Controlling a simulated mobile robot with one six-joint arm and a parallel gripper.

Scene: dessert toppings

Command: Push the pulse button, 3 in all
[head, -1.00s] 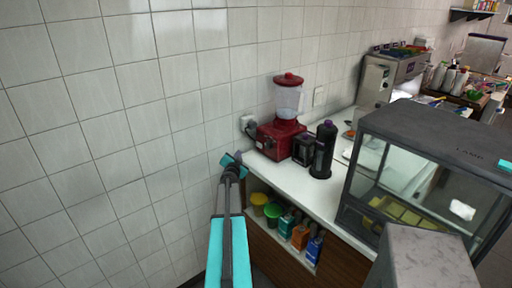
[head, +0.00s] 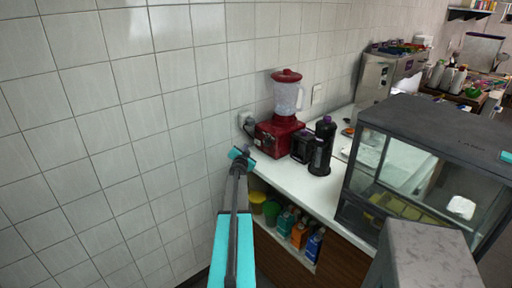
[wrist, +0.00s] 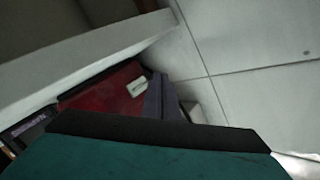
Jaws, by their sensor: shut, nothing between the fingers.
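A red blender base (head: 274,139) with a clear jug and red lid stands on the white counter against the tiled wall. In the wrist view, part of a red body (wrist: 105,92) bears a small pale rectangular patch (wrist: 137,87); I cannot tell whether this is the pulse button. My gripper (head: 241,155) is shut and empty, just left of the blender base at the counter's left end. In the wrist view, its dark fingers (wrist: 163,100) appear right beside the red body. I cannot tell whether they touch it.
A wall socket with a plug (head: 245,121) is behind the gripper. A black appliance (head: 303,146) and a dark bottle (head: 321,148) stand right of the blender. A glass display case (head: 420,165) fills the right. Tubs and cartons sit on the shelf below.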

